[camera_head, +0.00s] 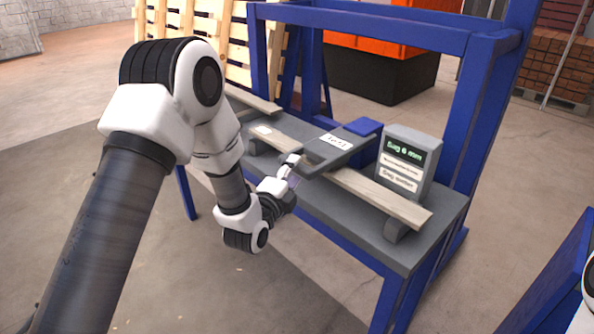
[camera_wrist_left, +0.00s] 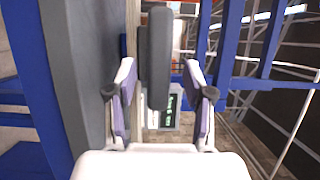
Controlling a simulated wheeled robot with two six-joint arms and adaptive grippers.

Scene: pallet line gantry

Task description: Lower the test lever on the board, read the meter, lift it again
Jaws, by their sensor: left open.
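The test lever (camera_head: 346,143) is a flat dark grey paddle with a white "TEST" label, held above the wooden board (camera_head: 385,196) in the head view. The board lies across grey supports on the bench. The meter (camera_head: 407,162) is a grey box whose green display appears to read "Sag 6 mm". My left gripper (camera_head: 293,165) is at the lever's near end. In the left wrist view it is open (camera_wrist_left: 160,75), with the lever's dark bar (camera_wrist_left: 156,55) between its fingers; contact is unclear. The meter display (camera_wrist_left: 172,110) shows behind. My right gripper is out of view.
The grey bench (camera_head: 345,217) stands inside a blue gantry frame (camera_head: 480,120), whose posts rise close behind the lever and meter. A wooden pallet (camera_head: 205,30) stands behind at the left. Open floor lies in front of the bench.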

